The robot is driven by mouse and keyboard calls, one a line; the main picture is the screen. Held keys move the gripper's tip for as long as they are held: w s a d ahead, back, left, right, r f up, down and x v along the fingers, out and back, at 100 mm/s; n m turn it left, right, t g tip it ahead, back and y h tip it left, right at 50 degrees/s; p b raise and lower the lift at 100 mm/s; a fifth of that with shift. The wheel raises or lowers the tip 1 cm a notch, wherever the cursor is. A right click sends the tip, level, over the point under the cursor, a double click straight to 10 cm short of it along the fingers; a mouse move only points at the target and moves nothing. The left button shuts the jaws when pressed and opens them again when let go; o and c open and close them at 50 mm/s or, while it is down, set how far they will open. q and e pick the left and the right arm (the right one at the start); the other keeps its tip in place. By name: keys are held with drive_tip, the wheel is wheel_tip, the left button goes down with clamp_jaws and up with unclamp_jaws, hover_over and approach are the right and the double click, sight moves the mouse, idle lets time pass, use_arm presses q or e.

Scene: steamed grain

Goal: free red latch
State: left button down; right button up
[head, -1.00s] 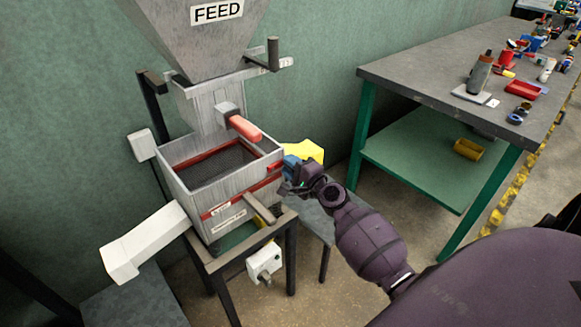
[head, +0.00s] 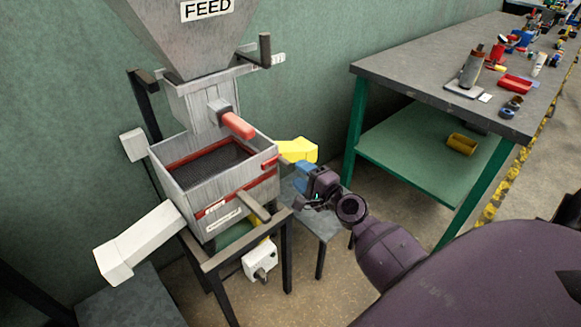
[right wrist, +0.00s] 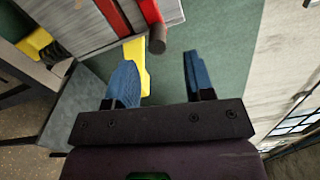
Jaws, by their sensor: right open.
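The red latch (head: 270,162) sits at the right front corner of the grey sieve box, under the feed hopper. In the right wrist view the red latch (right wrist: 150,12) is a red bar with a dark round end, just beyond the fingertips. My right gripper (head: 297,170) is just right of the latch. Its blue fingers are open and empty in the right wrist view (right wrist: 157,72), with a gap between them and the latch end. My left gripper is not in view.
The grey box (head: 185,192) has a dark mesh inside. A red-handled lever (head: 238,125) sticks out above it. A yellow spout (head: 302,150) lies behind my right gripper. A white chute (head: 140,240) is at the left. A workbench (head: 420,82) with parts stands at the right.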

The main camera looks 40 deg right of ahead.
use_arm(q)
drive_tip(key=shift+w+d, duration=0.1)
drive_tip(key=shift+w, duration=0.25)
use_arm(e)
drive_tip(key=s, duration=0.3)
drive_tip(key=shift+s+d, duration=0.15)
drive_tip(key=shift+s, duration=0.2)
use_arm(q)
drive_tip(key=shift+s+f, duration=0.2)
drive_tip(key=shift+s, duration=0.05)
